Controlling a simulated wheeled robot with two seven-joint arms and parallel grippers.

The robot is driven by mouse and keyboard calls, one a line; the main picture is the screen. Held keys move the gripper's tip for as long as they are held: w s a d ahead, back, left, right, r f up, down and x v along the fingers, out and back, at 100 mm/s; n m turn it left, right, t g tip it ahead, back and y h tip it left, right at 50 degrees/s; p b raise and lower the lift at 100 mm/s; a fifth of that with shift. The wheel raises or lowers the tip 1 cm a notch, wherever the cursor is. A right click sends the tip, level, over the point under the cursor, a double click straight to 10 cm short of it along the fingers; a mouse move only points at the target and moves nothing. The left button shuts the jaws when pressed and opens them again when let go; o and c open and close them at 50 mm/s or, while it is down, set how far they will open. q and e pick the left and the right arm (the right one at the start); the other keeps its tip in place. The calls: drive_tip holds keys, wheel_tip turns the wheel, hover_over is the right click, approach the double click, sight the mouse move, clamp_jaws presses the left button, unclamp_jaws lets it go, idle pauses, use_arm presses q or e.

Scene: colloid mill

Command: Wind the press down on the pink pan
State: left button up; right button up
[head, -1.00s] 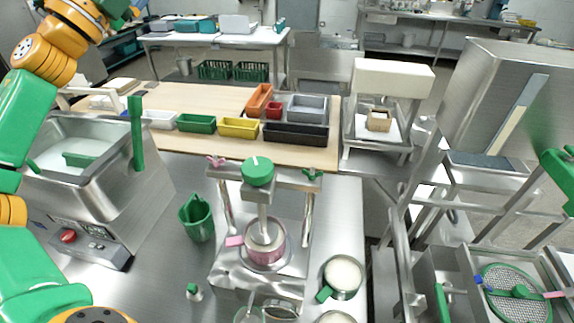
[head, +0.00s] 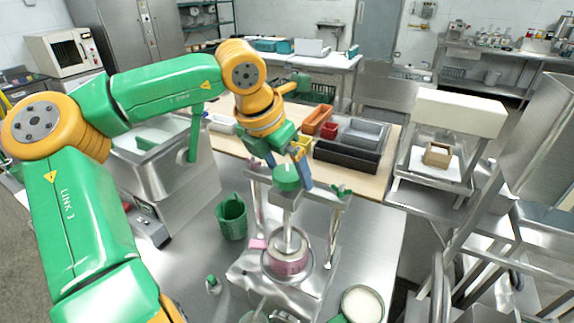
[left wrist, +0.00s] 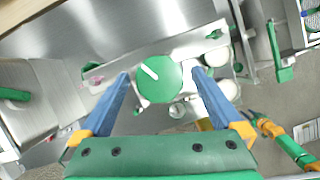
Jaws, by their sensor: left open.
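The press (head: 283,200) stands on the steel table, with a green round knob (head: 287,178) with a white mark on top of its screw. The pink pan (head: 287,264) sits under the press plate, its pink handle pointing left. My left gripper (head: 288,165) is open at the knob, one blue finger on each side. In the left wrist view the knob (left wrist: 160,80) lies between the two fingers, with gaps visible; contact cannot be told. At that view's right edge is a small orange and green arm (left wrist: 285,140), seemingly my right; its gripper state is unclear.
A green jug (head: 232,217) stands left of the press. A white-filled pan (head: 362,304) is at front right. Colored bins (head: 348,155) are behind on the wooden top. A steel vat (head: 165,165) stands left, and a steel rack is at right.

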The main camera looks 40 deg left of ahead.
use_arm(q)
drive_tip(key=shift+d, duration=0.1)
drive_tip(key=shift+s, duration=0.1)
drive_tip(key=c, duration=1.3)
